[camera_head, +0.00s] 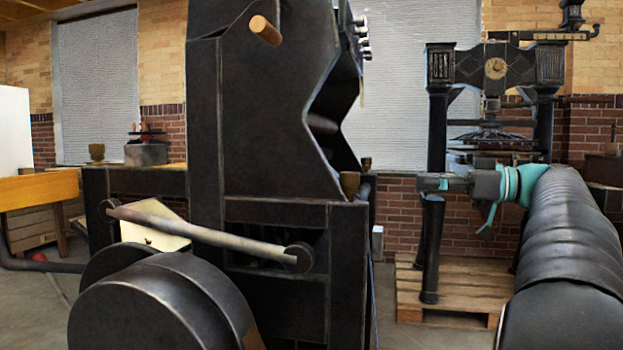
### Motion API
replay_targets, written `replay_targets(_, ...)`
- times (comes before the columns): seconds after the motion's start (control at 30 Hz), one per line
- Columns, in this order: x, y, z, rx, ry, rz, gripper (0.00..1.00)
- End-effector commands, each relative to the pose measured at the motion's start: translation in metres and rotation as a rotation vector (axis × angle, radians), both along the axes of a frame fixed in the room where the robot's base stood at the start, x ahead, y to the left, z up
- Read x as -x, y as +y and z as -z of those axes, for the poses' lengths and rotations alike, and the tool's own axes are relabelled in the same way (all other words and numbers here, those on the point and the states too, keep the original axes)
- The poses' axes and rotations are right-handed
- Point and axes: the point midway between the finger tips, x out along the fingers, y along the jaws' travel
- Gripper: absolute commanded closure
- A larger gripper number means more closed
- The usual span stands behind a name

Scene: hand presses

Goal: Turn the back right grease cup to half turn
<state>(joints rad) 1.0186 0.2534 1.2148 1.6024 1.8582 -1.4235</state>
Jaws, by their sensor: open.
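The back right grease cup (366,163) is a small brass-brown cup on the right end of the black press frame, behind a nearer, larger cup (349,183). Its lower part is partly hidden, and I cannot read its turn position. Another grease cup (97,152) stands on the left end of the frame. My gripper (425,182) is in mid-picture, right of the two right cups and apart from them, pointing left. It is open, with nothing seen between its fingers.
The black press (275,120) fills the middle, with a long roller bar (200,233) and a large drum (160,305) in front. A second hand press (437,130) stands on a wooden pallet (455,283) behind my arm. A gap lies between the frame's right end and my gripper.

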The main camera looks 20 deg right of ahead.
Motion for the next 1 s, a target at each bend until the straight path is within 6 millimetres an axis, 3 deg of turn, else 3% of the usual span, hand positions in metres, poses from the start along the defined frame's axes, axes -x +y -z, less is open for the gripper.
replay_targets(0.17, -0.004, 0.009, 0.000, 0.006, -0.004, -0.011, 0.33)
replay_targets(0.7, -0.067, 0.083, 0.000, 0.006, -0.004, -0.019, 0.33)
replay_targets(1.0, -0.088, 0.106, 0.000, 0.006, -0.004, -0.017, 0.33)
